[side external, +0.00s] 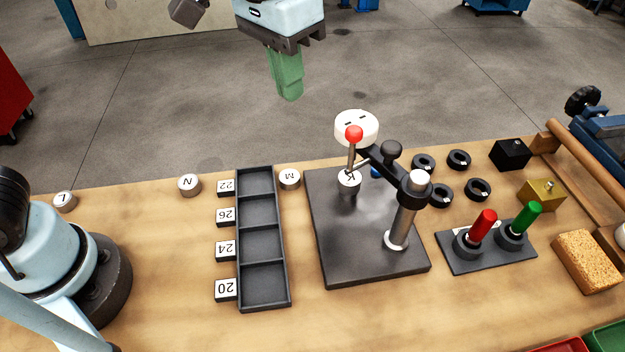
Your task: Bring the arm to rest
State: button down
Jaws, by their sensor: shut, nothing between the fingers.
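My gripper (290,97) hangs in the air at the top middle of the side external view, beyond the far edge of the workbench (170,280). Its green fingers point down and are shut with nothing between them. It is clear of everything on the bench. My arm reaches it from above, and the upper links are cut off by the top of the picture.
Black rings (458,160) and a red and a green handle (529,216) stand right. The bench's left middle is mostly free.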

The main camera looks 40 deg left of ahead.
jog(key=s+a+f+n+t, duration=0.1)
jog(key=s+a+f+t, duration=0.1)
jog(key=a, duration=0.6)
jog(key=s+a+f+n+t, duration=0.1)
jog(key=a+f+t, duration=0.3)
jog(key=a+f, duration=0.3)
jog(key=shift+s+a+y, duration=0.3)
jog(key=shift+s+a, duration=0.1)
jog(key=shift+a, duration=0.7)
